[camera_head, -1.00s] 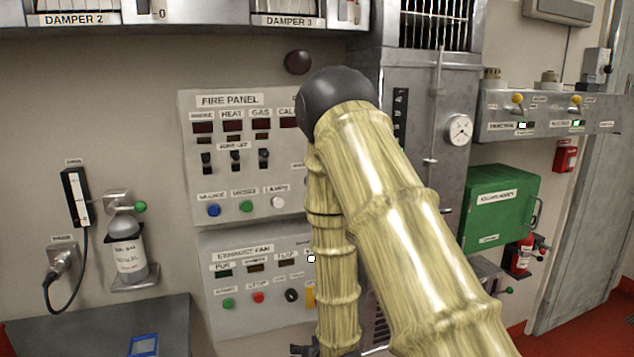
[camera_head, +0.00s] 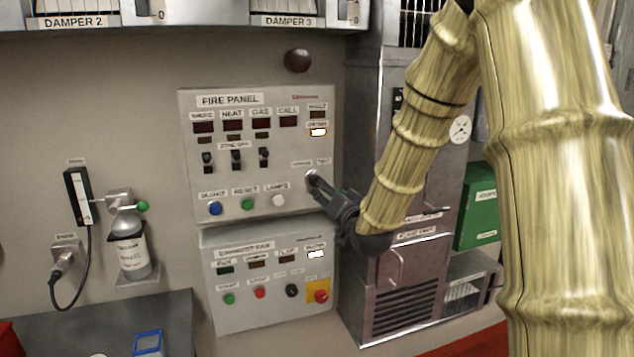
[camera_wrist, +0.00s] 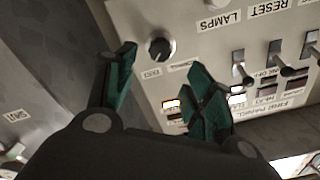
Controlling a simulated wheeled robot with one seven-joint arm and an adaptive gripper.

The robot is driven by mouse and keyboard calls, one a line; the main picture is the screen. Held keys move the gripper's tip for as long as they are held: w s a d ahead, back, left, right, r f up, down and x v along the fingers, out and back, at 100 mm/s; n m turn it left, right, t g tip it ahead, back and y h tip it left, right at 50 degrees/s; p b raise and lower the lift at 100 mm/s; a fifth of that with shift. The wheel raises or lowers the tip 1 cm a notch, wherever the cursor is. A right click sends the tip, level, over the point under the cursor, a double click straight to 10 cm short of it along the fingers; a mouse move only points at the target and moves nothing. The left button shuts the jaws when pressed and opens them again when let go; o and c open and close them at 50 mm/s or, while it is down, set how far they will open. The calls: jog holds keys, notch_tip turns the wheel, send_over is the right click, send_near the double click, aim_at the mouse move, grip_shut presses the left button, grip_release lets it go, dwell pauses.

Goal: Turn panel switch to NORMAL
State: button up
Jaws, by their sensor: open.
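The panel switch is a small dark round knob (camera_wrist: 159,48) at the lower right of the grey fire panel (camera_head: 240,180). In the head view the knob is mostly hidden by the gripper tips. Two small labels sit beside it; one appears to read TEST, the other is too blurred to read surely. The knob's pointer setting cannot be told. My gripper (camera_head: 318,184) is at the panel's lower right corner, pointing at the knob. In the wrist view the open green-padded fingers (camera_wrist: 161,64) are spread, with the knob showing between and just beyond them. Contact is not visible.
Toggle switches (camera_wrist: 240,68) and a row of push buttons (camera_head: 246,204) are close by on the same panel. The exhaust fan panel (camera_head: 218,313) with a yellow-backed red button is below. A grey metal cabinet (camera_head: 362,290) stands to the right.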

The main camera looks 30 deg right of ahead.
aim_at(316, 181)
jog(key=p+x, duration=0.3)
jog(key=x, duration=0.7)
jog(key=shift+w+f+p, duration=0.1)
jog(key=shift+w+p, duration=0.05)
jog(key=shift+p, duration=0.15)
jog(key=shift+a, duration=0.1)
jog(key=c, duration=1)
